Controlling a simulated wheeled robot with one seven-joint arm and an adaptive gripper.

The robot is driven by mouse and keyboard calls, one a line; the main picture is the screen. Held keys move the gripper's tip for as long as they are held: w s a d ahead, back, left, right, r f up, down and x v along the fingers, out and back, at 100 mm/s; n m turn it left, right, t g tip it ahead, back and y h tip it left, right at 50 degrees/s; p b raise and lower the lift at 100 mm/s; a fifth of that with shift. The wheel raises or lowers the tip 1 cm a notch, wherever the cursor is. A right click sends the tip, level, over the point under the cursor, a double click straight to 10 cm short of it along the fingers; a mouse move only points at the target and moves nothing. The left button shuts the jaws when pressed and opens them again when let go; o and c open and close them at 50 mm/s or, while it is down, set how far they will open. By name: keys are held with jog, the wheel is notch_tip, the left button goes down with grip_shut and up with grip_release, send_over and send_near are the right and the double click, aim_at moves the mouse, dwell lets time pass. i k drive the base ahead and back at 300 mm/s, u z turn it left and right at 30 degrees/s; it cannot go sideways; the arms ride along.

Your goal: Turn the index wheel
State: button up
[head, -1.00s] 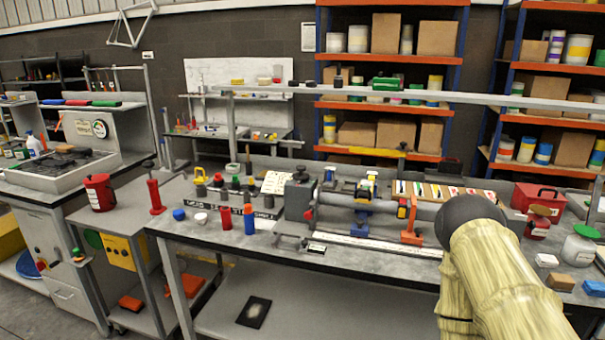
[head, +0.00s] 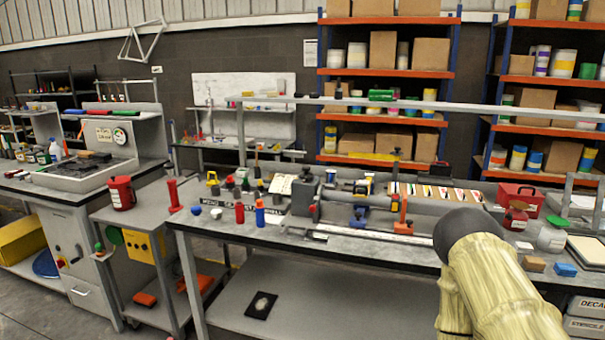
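A long clamping fixture lies along the back of the middle workbench. Its dark grey block (head: 303,194) is at the left end, with a small red part at its side. A grey tube (head: 368,201) runs right from the block to an orange stand (head: 403,215), with blue and yellow clamps along it. The index wheel is too small to pick out with certainty; it may be at the grey block. My gripper is not in view. Only part of my arm, with a yellowish cover and a dark rounded joint, shows at the lower right, in front of the bench.
The workbench (head: 345,249) carries red and blue bottles (head: 260,213) left of the fixture and a red toolbox (head: 520,198) at right. A rail (head: 420,104) crosses above it. A side cart (head: 150,207) with a red canister (head: 121,193) stands at left.

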aim_at(305, 175)
jog(key=u, duration=2.05)
jog(key=i, duration=1.05)
jog(key=z, duration=1.9)
